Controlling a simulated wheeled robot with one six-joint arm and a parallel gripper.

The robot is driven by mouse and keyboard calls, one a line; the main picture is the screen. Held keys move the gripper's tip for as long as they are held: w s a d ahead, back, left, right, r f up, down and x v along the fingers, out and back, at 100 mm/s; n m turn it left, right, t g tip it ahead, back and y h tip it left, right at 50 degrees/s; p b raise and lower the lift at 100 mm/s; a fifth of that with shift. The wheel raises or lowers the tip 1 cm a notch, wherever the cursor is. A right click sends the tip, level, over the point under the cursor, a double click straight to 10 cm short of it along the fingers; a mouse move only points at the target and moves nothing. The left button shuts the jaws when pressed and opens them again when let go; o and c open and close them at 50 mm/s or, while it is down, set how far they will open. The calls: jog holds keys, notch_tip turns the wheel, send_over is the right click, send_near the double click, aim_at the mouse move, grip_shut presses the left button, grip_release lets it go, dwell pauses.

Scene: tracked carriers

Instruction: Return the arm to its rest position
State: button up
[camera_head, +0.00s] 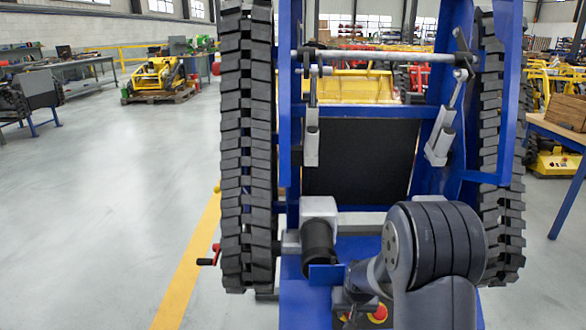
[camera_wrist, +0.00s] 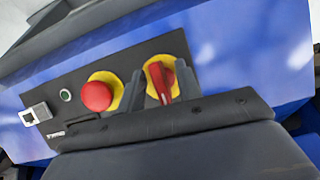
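In the wrist view my gripper (camera_wrist: 160,84) has its two dark fingers apart, one on each side of a red rotary switch (camera_wrist: 162,88) on a yellow disc. I cannot tell whether a finger touches the switch handle. A round red button (camera_wrist: 97,95) on a yellow disc sits just left of the left finger, on the same dark panel (camera_wrist: 65,75). In the head view my grey arm (camera_head: 440,245) is bent low at the front right; its gripper is not clearly seen there. A red and yellow control (camera_head: 379,313) shows beside the arm's wrist.
A blue-framed tracked carrier (camera_head: 288,135) stands upright close in front, with black tracks (camera_head: 247,150) on both sides. A red-handled crank (camera_head: 209,261) juts out at left. A wooden-topped bench (camera_head: 555,130) stands at right. The floor at left is open.

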jog(key=m+y+b, duration=0.1)
jog(key=m, duration=0.1)
jog(key=m+y+b, duration=0.1)
jog(key=m+b, duration=0.1)
jog(key=m, duration=0.1)
jog(key=shift+t, duration=0.3)
jog(key=shift+r+m+t+y+b, duration=0.1)
jog(key=shift+m+t+y+b, duration=0.35)
jog(key=shift+m, duration=0.75)
jog(key=shift+s, duration=0.1)
